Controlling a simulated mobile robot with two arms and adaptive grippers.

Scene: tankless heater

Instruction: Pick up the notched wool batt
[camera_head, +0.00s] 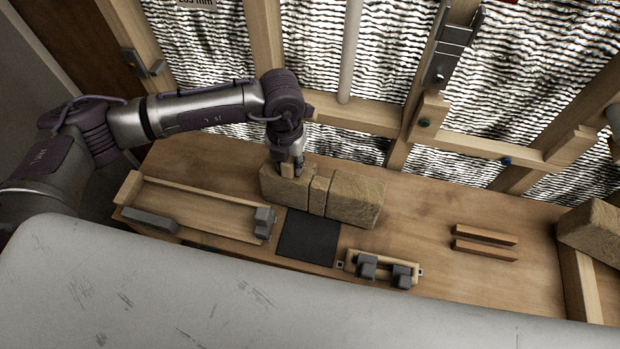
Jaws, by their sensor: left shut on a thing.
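The notched wool batt (355,202) is a tan, fibrous block with a narrower, recessed middle section. It lies on the wooden bench (440,215), towards the back. My left gripper (291,171) comes down from above onto the batt's left section and is shut on it. The fingertips are small in this view and partly hidden against the batt. The batt appears to rest on the bench; I cannot tell any small gap under it. My right gripper is out of view.
A shallow wooden tray (190,193) with grey blocks is left. A dark square mat (308,240) lies in front of the batt. A small fixture (367,266) and two wooden strips (484,242) are to the right. The timber frame (358,113) stands behind.

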